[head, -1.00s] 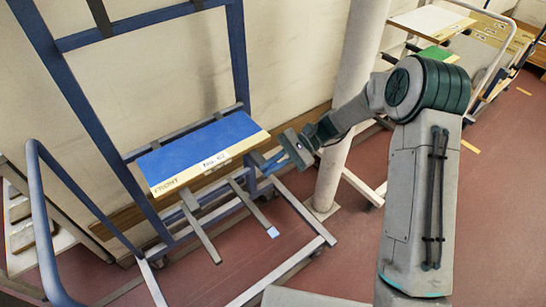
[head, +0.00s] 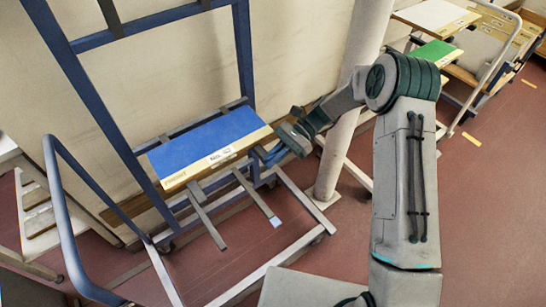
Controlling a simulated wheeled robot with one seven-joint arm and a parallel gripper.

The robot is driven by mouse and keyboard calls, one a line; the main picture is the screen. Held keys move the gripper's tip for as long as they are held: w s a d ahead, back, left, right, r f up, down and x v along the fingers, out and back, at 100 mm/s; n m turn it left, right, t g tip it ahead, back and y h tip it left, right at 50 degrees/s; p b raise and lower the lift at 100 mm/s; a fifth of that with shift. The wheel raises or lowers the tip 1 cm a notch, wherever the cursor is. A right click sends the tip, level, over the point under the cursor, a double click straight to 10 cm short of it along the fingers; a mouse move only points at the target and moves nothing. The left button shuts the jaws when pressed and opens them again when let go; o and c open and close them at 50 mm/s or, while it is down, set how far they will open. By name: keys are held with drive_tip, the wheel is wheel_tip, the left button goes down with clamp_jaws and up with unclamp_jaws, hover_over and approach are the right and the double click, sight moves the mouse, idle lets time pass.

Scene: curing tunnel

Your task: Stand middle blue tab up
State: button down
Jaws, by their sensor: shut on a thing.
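A blue-framed trolley (head: 243,50) stands against the wall. It carries a board (head: 205,142) with a blue top and a pale, labelled front edge, lying flat on grey support arms. My gripper (head: 268,154) is low at the board's right end, beside the trolley's frame. Its jaws are shut on a small blue piece there, which looks like the blue tab (head: 262,152). The tab is small and partly covered by my gripper, so its tilt is hard to tell.
A pale round pillar (head: 345,130) stands close behind my arm. Another trolley with a green board (head: 437,52) is at the back right. A bent blue handle (head: 62,215) is at the left. Red floor (head: 485,220) is clear at the right.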

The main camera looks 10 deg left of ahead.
drive_tip(key=c, duration=1.5)
unclamp_jaws()
drive_tip(key=shift+c, duration=0.2)
drive_tip(key=b+v, duration=0.1)
drive_tip(key=v, duration=1.2)
drive_tip(key=shift+w+d+r, duration=0.2)
drive_tip(key=shift+w, duration=0.05)
